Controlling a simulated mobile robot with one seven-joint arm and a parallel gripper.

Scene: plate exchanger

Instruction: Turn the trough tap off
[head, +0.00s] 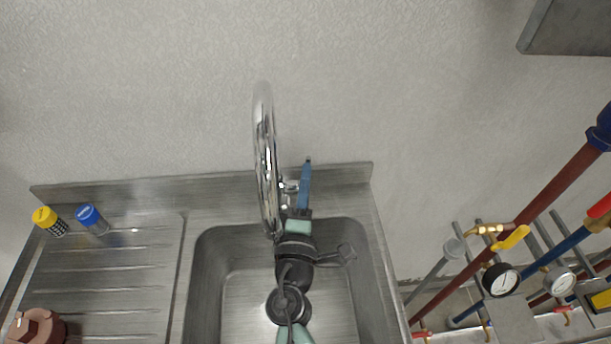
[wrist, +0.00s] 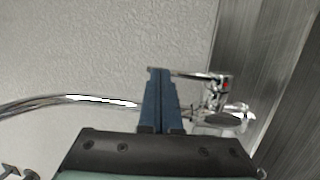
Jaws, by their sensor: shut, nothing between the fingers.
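The trough tap is chrome, with a tall arched spout (head: 265,150) over the sink and a small body (head: 290,187) at the back rim. In the wrist view the tap body (wrist: 217,95) stands just right of my fingers, with a red mark and a thin lever (wrist: 190,74) reaching left behind the fingertips. My gripper (head: 308,161) has blue fingers, shut and empty, just right of the tap body. In the wrist view the gripper (wrist: 158,71) is close to the lever; I cannot tell whether they touch. No water stream is visible.
The steel sink basin (head: 225,270) lies below my arm. The drainboard (head: 110,270) on the left holds a yellow-capped jar (head: 46,218), a blue-capped jar (head: 90,216) and a brown part (head: 38,328). Pipes, gauges and a yellow-handled valve (head: 513,237) stand at right.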

